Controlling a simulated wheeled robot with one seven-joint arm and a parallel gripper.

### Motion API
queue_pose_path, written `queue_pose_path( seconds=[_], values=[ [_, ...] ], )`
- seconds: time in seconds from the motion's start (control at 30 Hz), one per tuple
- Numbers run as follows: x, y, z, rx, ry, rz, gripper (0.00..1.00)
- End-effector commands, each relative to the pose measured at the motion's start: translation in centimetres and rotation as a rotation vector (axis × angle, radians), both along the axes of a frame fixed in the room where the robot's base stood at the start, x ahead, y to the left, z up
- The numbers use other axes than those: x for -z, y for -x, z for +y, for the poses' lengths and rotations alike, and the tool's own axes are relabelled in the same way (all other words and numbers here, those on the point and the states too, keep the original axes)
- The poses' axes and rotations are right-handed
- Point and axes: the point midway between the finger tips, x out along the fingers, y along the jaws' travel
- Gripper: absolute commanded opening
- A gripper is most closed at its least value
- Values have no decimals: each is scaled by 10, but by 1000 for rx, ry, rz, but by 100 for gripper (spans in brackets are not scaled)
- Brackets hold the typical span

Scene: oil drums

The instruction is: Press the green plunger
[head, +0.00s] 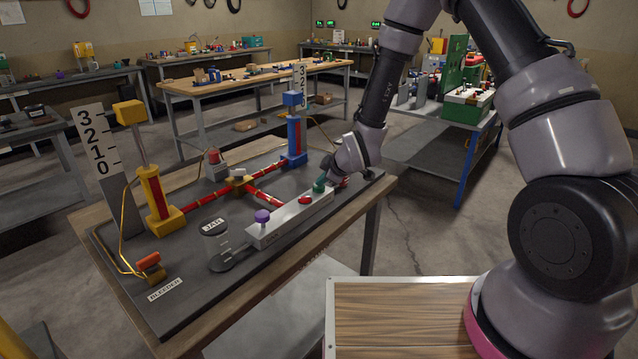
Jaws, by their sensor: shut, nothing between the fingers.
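The green plunger (319,188) stands near the far right end of a light grey block on the dark board. My gripper (326,176) is shut and empty, its tip just above the plunger or touching it; I cannot tell which. A red knob (305,200) and a purple knob (262,216) sit on the same grey block (284,222), to the left of the green plunger. My wrist hides part of the board behind it.
The dark board (190,290) lies on a wooden bench.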

Motion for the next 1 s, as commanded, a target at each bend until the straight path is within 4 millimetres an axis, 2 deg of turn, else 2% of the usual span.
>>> queue_pose_path(
  seconds=[0.03,0.23,0.87,1.0],
  values=[
    [10,6,-3,4,9,22,0],
    [16,6,-3,4,8,22,0],
    [12,6,-5,6,9,21,0],
    [3,5,-5,6,8,19,0]
  ],
)
